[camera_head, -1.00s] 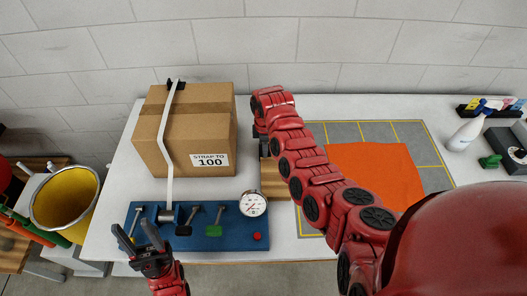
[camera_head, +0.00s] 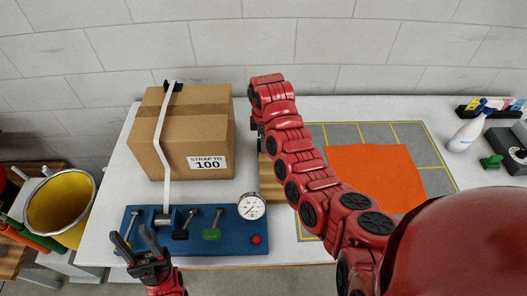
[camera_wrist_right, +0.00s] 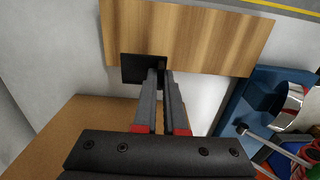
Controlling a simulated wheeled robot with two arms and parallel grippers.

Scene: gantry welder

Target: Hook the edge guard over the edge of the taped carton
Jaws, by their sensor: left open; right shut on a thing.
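The taped carton (camera_head: 183,139) stands on the left of the table, with a white strap (camera_head: 161,143) over its top and front and a "STRAP TO 100" label. A black piece (camera_head: 173,86) sits under the strap at the carton's far top edge. My right gripper (camera_wrist_right: 163,74) is shut on the black edge guard (camera_wrist_right: 131,68), over a wooden board (camera_wrist_right: 185,35). Part of the carton (camera_wrist_right: 75,125) shows at lower left in the right wrist view. In the head view my right arm mostly hides the guard. My left gripper (camera_head: 149,239) is open and empty at the table's front edge.
A blue tensioning base (camera_head: 219,244) with levers and a round gauge (camera_head: 251,206) lies in front of the carton. An orange sheet (camera_head: 374,177) lies on a grey mat at right. A spray bottle (camera_head: 468,131) stands farther right. A yellow bin (camera_head: 60,202) is at left.

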